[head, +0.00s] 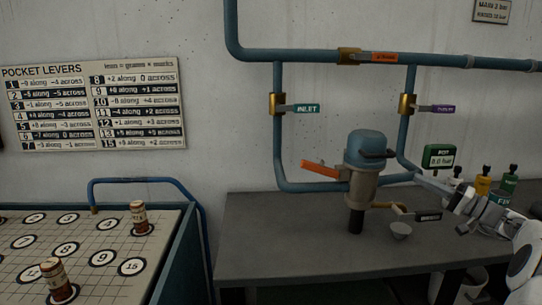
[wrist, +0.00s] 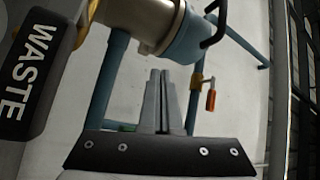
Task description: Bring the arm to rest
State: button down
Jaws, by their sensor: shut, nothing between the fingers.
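My gripper (head: 424,181) reaches in from the right in the head view, its fingers pointing left toward the blue-capped vessel (head: 366,150) above the grey bench. In the wrist view its two grey fingers (wrist: 160,74) are together with nothing held. The vessel also shows in the wrist view (wrist: 180,35), just beyond the fingertips. I cannot tell the exact gap between the fingertips and the vessel or pipe.
The grey bench (head: 310,240) carries a small cup (head: 400,230), several capped bottles and a green display (head: 438,156). A WASTE tag (wrist: 28,70) is close at left in the wrist view. Blue pipes (head: 280,140) frame the vessel. A lever board (head: 105,250) stands left.

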jog(key=s+a+r+g+h+b, duration=0.2)
jog(key=a+g, duration=0.4)
jog(key=a, duration=1.1)
jog(key=s+a+n+g+h, duration=0.1)
jog(key=s+a+g+h, duration=0.15)
jog(key=s+a, duration=0.75)
jog(key=s+a+f+g+h, duration=0.1)
jog(key=s+a+f+h, duration=0.3)
jog(key=s, duration=0.6)
jog(key=s+a+r+g+h, duration=0.15)
jog(key=s+a, duration=0.35)
jog(key=s, duration=0.5)
jog(key=s+d+f+n+t+h+b, duration=0.2)
jog(key=s+d+f+n+h, duration=0.15)
jog(key=s, duration=0.35)
notch_tip(320, 180, up, 19)
jog(key=p, duration=2)
jog(key=shift+d+h, duration=0.15)
jog(key=shift+h, duration=0.3)
